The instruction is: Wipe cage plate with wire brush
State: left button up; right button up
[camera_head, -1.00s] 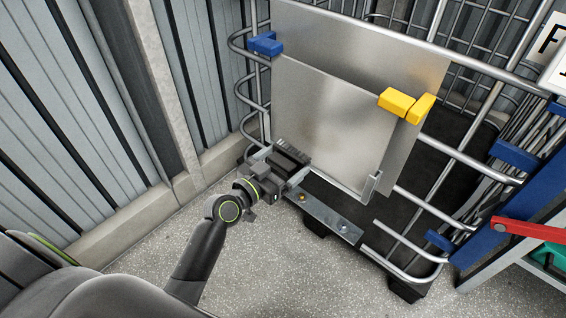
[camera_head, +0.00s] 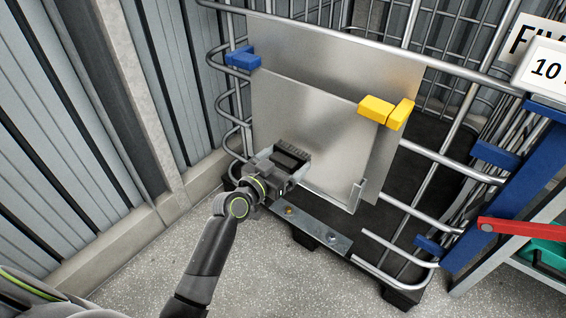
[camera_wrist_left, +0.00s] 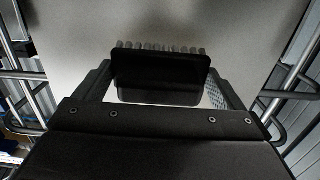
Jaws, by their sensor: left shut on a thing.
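The cage plate (camera_head: 300,106) is a flat grey metal sheet on the front of a wire cage, with a larger sheet behind it. It fills the background of the left wrist view (camera_wrist_left: 210,25). My left gripper (camera_head: 283,158) is in front of the plate's lower left part. It is shut on the wire brush (camera_wrist_left: 158,72), a black block with a row of grey bristle tufts along its far edge. The bristles are at or close to the plate; I cannot tell whether they touch. My right gripper is not in view.
Blue (camera_head: 243,58) and yellow (camera_head: 386,111) clips sit at the plate's upper corners. Cage tubes (camera_head: 455,165) surround it. A metal foot plate (camera_head: 312,228) lies below. A corrugated wall (camera_head: 60,130) stands left; a blue frame with a red bar (camera_head: 520,232) stands right. Open floor lies in front.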

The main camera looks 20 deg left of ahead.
pick_arm(q)
jog(key=shift+b+x, duration=0.45)
jog(key=shift+x, duration=1.05)
jog(key=shift+s+d+f+b, duration=0.4)
jog(key=shift+d+f+b, duration=0.15)
jog(key=shift+d, duration=0.4)
jog(key=shift+s+d+f+b, duration=0.35)
jog(key=shift+d+f+b, duration=0.15)
jog(key=shift+d, duration=0.4)
jog(key=shift+s+d+f+b, duration=0.45)
jog(key=shift+d+f, duration=0.2)
jog(key=shift+d, duration=0.3)
jog(key=shift+r, duration=0.1)
notch_tip(320, 180, up, 3)
jog(key=p, duration=0.3)
jog(key=shift+w+r, duration=0.15)
jog(key=shift+r, duration=0.05)
